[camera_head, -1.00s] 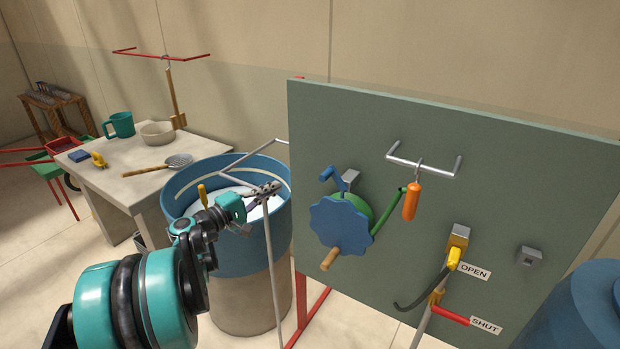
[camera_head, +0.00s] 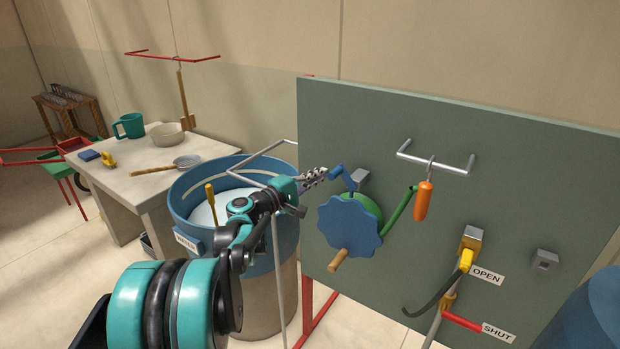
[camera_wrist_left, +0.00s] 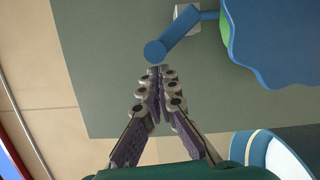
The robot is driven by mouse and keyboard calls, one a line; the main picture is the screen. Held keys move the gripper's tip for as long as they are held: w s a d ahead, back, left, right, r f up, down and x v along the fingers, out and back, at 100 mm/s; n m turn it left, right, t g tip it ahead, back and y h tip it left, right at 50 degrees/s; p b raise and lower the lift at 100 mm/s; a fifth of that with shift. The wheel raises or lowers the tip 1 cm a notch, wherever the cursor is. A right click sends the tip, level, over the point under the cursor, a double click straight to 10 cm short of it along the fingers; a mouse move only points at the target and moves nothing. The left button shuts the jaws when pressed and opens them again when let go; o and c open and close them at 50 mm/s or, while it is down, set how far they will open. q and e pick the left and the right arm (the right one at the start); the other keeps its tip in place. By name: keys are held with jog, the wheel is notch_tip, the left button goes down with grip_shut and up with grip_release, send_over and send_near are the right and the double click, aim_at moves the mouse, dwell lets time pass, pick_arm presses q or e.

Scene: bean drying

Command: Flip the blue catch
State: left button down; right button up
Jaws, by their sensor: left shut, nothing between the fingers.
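The blue catch (camera_head: 342,177) is a small bent lever on a grey block, mounted on the green panel (camera_head: 420,130) just above the scalloped blue wheel (camera_head: 345,228). My left gripper (camera_head: 324,171) is shut and empty, its fingertips just left of the catch's free end. In the left wrist view the catch (camera_wrist_left: 180,38) slants from the grey block down to a round end, and my fingertips (camera_wrist_left: 155,72) are right at that end. I cannot tell whether they touch it. My right gripper is not in view.
A blue barrel (camera_head: 265,240) of water stands below my left arm. An orange-handled tool (camera_head: 423,201) hangs on a rail right of the wheel. A table (camera_head: 120,185) with a mug and bowl is at left.

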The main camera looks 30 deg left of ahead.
pick_arm(q)
jog(key=shift+r, duration=0.1)
dwell(0.4)
jog(key=shift+d+r+m+p, duration=0.2)
jog(key=shift+m+p, duration=0.1)
jog(key=shift+p, duration=0.1)
